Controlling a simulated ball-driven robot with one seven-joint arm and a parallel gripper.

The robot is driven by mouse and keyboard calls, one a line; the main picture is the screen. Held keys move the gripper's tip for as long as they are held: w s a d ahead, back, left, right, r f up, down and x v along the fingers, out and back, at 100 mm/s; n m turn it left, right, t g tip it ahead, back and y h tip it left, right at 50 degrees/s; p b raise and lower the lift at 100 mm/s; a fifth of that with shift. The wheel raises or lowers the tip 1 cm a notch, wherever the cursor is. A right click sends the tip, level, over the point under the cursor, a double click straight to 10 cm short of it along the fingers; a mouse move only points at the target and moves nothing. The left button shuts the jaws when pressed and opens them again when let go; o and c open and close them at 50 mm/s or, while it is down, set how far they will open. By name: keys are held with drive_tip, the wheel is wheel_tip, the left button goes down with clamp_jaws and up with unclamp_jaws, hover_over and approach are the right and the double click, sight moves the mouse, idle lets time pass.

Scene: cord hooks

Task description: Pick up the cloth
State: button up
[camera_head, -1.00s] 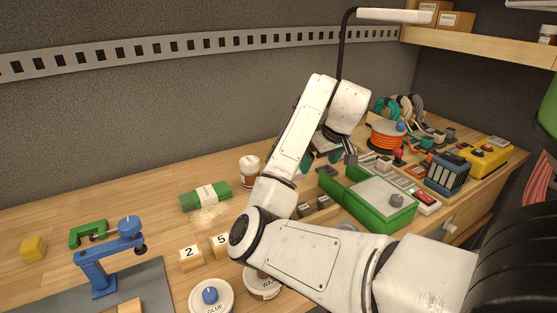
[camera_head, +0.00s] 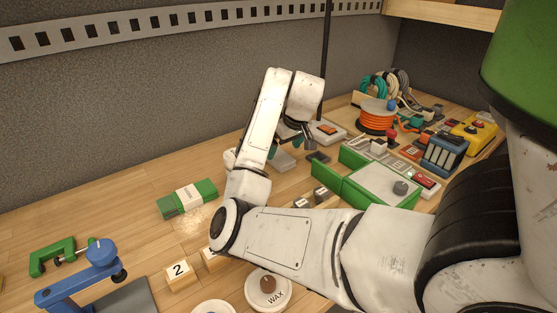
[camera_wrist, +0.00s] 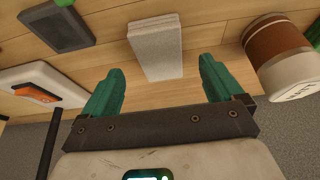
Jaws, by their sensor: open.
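A light grey, flat rectangular piece, which looks like the folded cloth (camera_wrist: 156,47), lies on the wooden bench in the wrist view. It also shows in the head view, a grey patch (camera_head: 283,161) partly hidden by my gripper. My gripper (camera_wrist: 160,72) has its two teal fingers spread apart with nothing between the tips. The grey piece lies just beyond the fingers, roughly centred between them. In the head view my gripper (camera_head: 286,150) points down close above the bench. I cannot tell the exact height gap.
A brown-and-white jar (camera_wrist: 280,52) stands close to the right finger in the wrist view. A white device with an orange part (camera_wrist: 38,88) and a dark flat box (camera_wrist: 56,28) lie left. A green banded bundle (camera_head: 187,199) and an open green case (camera_head: 375,182) lie on the bench.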

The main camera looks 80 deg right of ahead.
sight(280, 156)
drive_tip(key=shift+x, duration=2.4)
drive_tip(key=shift+c, duration=0.2)
drive_tip(key=c, duration=1)
drive_tip(key=shift+d+r, duration=0.1)
